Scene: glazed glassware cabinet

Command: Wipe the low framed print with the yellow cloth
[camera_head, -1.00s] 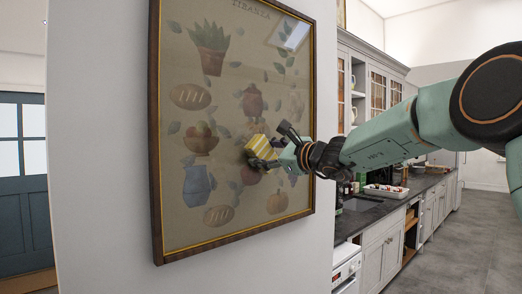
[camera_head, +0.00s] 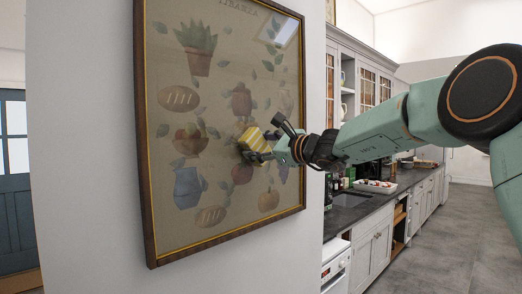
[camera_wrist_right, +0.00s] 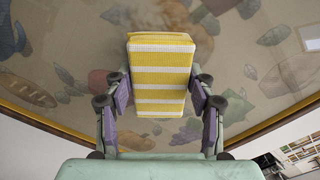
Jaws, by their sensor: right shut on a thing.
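The framed print (camera_head: 215,75) hangs on the white wall, with a dark wooden frame, a gold inner edge and pictures of plants, bread, fruit and jugs. My right gripper (camera_head: 263,146) is shut on the yellow cloth (camera_head: 252,139), a folded pad with white stripes. The cloth is at the middle of the print, touching or very close to its surface; I cannot tell which. In the right wrist view the cloth (camera_wrist_right: 160,75) sits between the two fingers (camera_wrist_right: 160,100), with the print (camera_wrist_right: 60,45) behind it. My left gripper is not in view.
A kitchen counter (camera_head: 352,212) with a sink and a white tray (camera_head: 375,187) runs behind the wall's right edge, below glazed cabinets (camera_head: 366,88). A blue door (camera_head: 18,195) stands at the left. The grey floor (camera_head: 455,235) at the right is clear.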

